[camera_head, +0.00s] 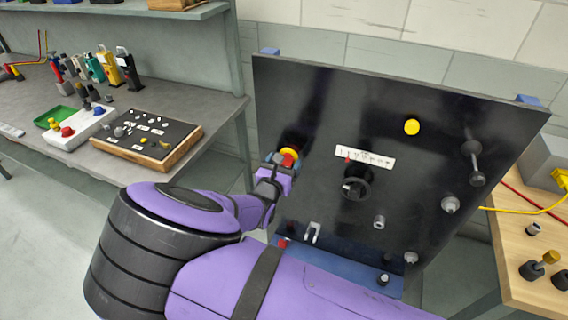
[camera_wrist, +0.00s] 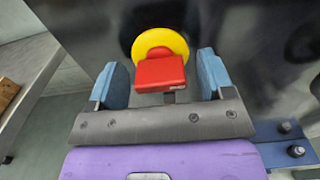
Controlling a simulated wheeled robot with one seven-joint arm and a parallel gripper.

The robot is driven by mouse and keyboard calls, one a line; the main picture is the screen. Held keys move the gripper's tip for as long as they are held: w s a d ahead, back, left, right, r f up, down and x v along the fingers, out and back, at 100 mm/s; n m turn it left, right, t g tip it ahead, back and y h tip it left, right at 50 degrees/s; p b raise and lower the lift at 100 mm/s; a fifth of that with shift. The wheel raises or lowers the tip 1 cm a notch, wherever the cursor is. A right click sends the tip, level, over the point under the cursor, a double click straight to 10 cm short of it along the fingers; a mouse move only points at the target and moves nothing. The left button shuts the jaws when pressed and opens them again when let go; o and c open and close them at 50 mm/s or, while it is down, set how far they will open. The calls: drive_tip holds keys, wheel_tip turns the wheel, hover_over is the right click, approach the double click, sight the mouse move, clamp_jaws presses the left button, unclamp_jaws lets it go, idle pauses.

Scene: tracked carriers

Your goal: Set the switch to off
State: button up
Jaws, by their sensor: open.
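A red switch handle on a round yellow plate (camera_head: 291,153) sits at the left of an upright black panel (camera_head: 320,110). In the wrist view the red handle (camera_wrist: 160,73) stands out in front of the yellow disc (camera_wrist: 160,43). My gripper (camera_head: 279,167) is at this switch, with its two blue-grey fingers (camera_wrist: 162,78) spread on either side of the red handle. Gaps show between each finger and the handle, so it is not gripped. My gripper partly hides the switch in the head view. No off marking is readable.
The panel also carries a black rotary knob (camera_head: 356,187) below a white label strip (camera_head: 365,158), a yellow button (camera_head: 412,127) and a grey lever (camera_head: 474,163). A grey bench (camera_head: 215,105) stands left, a wooden table (camera_head: 510,235) right.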

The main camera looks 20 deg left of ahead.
drive_tip(key=c, duration=0.9)
drive_tip(key=shift+n, duration=0.3)
drive_tip(key=n, duration=0.8)
drive_tip(key=shift+a, duration=0.1)
drive_tip(key=n, duration=0.5)
drive_tip(key=shift+f+n, duration=0.1)
drive_tip(key=shift+n, duration=1.9)
